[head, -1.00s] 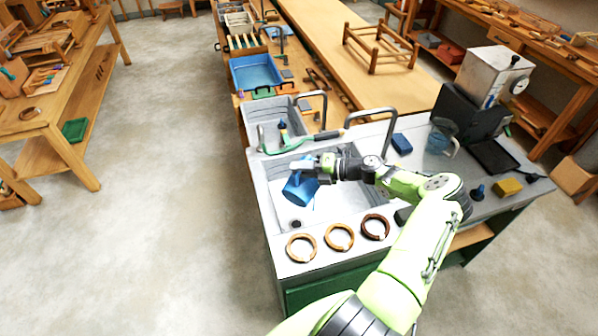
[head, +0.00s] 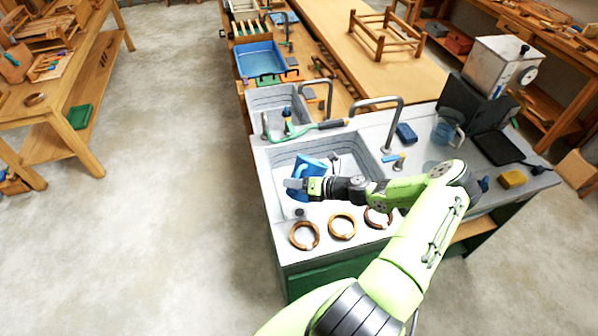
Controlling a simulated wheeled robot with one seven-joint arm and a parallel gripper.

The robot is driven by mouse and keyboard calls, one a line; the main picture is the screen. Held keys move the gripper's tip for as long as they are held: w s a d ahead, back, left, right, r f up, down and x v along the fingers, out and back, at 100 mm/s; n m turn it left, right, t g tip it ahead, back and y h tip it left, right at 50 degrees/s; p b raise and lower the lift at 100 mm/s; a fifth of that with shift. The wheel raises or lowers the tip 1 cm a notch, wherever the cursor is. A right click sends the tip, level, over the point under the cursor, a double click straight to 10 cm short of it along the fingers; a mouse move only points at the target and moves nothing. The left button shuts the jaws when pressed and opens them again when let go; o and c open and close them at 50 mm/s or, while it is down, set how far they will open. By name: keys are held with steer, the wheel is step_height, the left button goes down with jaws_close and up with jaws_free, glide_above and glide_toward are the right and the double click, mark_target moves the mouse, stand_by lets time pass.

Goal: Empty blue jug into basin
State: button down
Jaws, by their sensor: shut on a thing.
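The blue jug (head: 311,168) is in the head view, over the grey basin (head: 352,148) set in the near counter. My gripper (head: 297,184) reaches in from the right and is shut on the jug, its fingers at the jug's near side. The jug looks tilted and lies within the basin's outline. I cannot tell how high it is above the basin floor. The inside of the jug and any liquid cannot be made out. My forearm hides part of the basin's near right side.
Wooden rings (head: 304,235) lie along the counter's front edge. A tall grey tap (head: 390,108) stands behind the basin, with a second sink (head: 275,98) beyond it.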

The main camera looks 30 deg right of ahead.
steer(key=shift+s+a+f, duration=0.1)
steer(key=shift+a+f, duration=0.1)
steer(key=shift+f, duration=0.05)
steer(key=f+n+h+b, duration=0.1)
steer(key=f+n+b, duration=0.1)
steer(key=f+b, duration=0.1)
steer(key=f+n+t+h+b, duration=0.1)
steer(key=f+n+b, duration=0.1)
steer(key=f+b, duration=0.1)
steer(key=f+n+t+h+b, duration=0.1)
steer(key=f+n+h+b, duration=0.1)
steer(key=f+b, duration=0.1)
steer(key=shift+d, duration=0.25)
